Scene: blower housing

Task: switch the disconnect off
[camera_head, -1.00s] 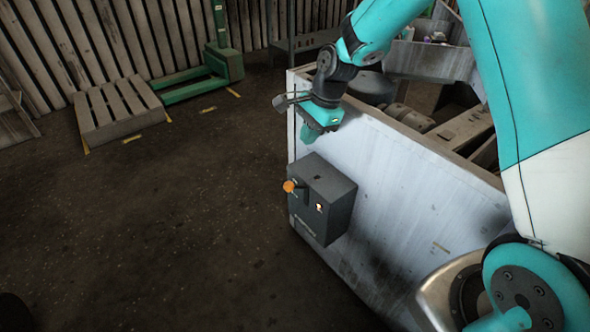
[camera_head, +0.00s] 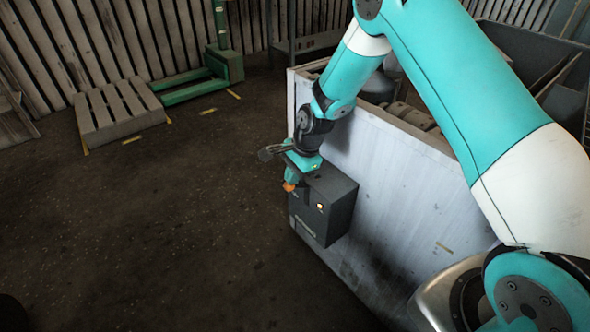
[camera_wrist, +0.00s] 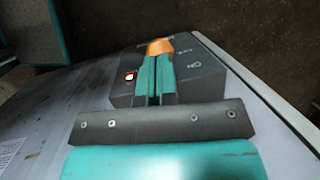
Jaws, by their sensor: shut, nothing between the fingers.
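The disconnect is a dark grey box (camera_head: 333,208) on the white side panel of the blower housing. Its orange handle (camera_head: 289,186) is at the box's left edge, and a small lit lamp (camera_head: 320,206) is on its front. In the wrist view the box (camera_wrist: 205,79) lies ahead, with the orange handle tip (camera_wrist: 159,47) just past my fingertips and the lamp (camera_wrist: 129,77) to their left. My gripper (camera_head: 291,175) is shut and empty, right at the handle. In the wrist view my gripper's fingers (camera_wrist: 156,62) hide part of the handle; I cannot tell whether they touch it.
The blower housing's white panel (camera_head: 400,190) stands close behind the box. A wooden pallet (camera_head: 118,110) and a green lift frame (camera_head: 200,80) are at the back left. The dark floor left of the box is clear.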

